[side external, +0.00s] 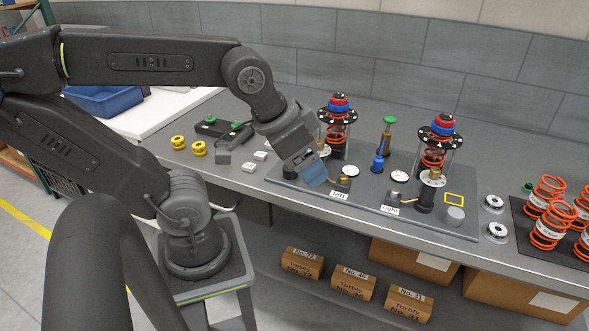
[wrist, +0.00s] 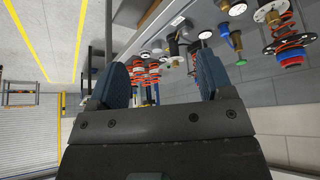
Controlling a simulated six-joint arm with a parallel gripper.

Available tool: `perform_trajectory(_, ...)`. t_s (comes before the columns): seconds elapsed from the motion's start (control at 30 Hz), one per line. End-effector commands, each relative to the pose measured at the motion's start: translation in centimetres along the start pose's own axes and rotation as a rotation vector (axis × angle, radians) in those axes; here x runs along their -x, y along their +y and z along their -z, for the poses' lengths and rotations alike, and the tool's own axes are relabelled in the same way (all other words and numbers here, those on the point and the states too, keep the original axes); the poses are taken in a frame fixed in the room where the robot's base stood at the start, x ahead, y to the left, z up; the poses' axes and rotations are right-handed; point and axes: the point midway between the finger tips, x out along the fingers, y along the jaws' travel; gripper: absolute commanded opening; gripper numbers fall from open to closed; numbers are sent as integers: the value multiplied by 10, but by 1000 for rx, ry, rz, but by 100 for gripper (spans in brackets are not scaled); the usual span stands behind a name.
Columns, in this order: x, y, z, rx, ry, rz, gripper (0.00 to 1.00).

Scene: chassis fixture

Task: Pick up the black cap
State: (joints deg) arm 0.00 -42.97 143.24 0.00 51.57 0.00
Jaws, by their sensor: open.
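No separate black cap stands out clearly. The black round pieces I see are the left top plate (side external: 338,112), with red and blue parts above it, and the right top plate (side external: 440,131), each on an orange-spring assembly. My gripper (side external: 317,178) is open and tilted down over the left part of the grey fixture board (side external: 275,174), in front of the left assembly. In the wrist view my gripper (wrist: 163,72) has two blue fingers spread apart with nothing held between them. It hides part of the board near the "left" label.
Loose orange springs (side external: 548,205) stand at the right. Yellow rings (side external: 199,148) lie at the left, near a blue bin (side external: 105,100).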

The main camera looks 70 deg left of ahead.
Motion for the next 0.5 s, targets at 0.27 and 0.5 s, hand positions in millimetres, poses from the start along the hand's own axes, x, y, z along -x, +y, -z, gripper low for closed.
perform_trajectory(0.27,-9,-20,15,244,-53,46,73)
perform_trajectory(0.5,-42,-107,49,1106,-182,231,73)
